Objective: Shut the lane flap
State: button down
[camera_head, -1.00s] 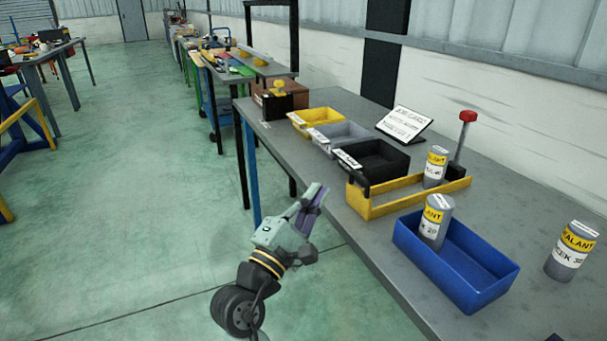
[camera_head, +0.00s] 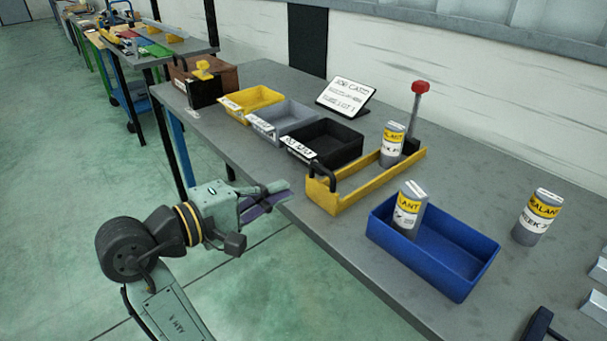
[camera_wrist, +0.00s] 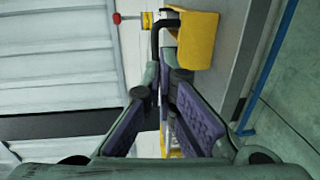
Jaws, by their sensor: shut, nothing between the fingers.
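A narrow yellow lane (camera_head: 382,180) stands on the grey bench. A yellow end panel with a black curved handle (camera_head: 319,165), seemingly the lane flap (camera_head: 322,196), is at its near left end; I cannot tell whether it is fully closed. A sealant can (camera_head: 392,146) stands inside the far end, beside a red-knobbed lever (camera_head: 419,88). My gripper (camera_head: 284,188) is shut and empty, left of the handle and apart from it. In the wrist view, the handle (camera_wrist: 156,38) and yellow panel (camera_wrist: 198,40) lie beyond the closed fingertips (camera_wrist: 164,78).
A blue bin (camera_head: 440,250) with a sealant can (camera_head: 409,208) is right of the lane. Another can (camera_head: 537,217) stands farther right. Black (camera_head: 325,143), grey (camera_head: 285,119) and yellow (camera_head: 252,98) bins and a card stand (camera_head: 345,96) are behind left. Open floor lies left of the bench.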

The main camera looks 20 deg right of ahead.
aim_at(320, 171)
jog(key=p+x, duration=0.1)
jog(key=x, duration=0.6)
jog(key=shift+w+d+r+p, duration=0.2)
jog(key=shift+w+d+p, duration=0.1)
jog(key=shift+d+p, duration=0.5)
jog(key=shift+a, duration=0.1)
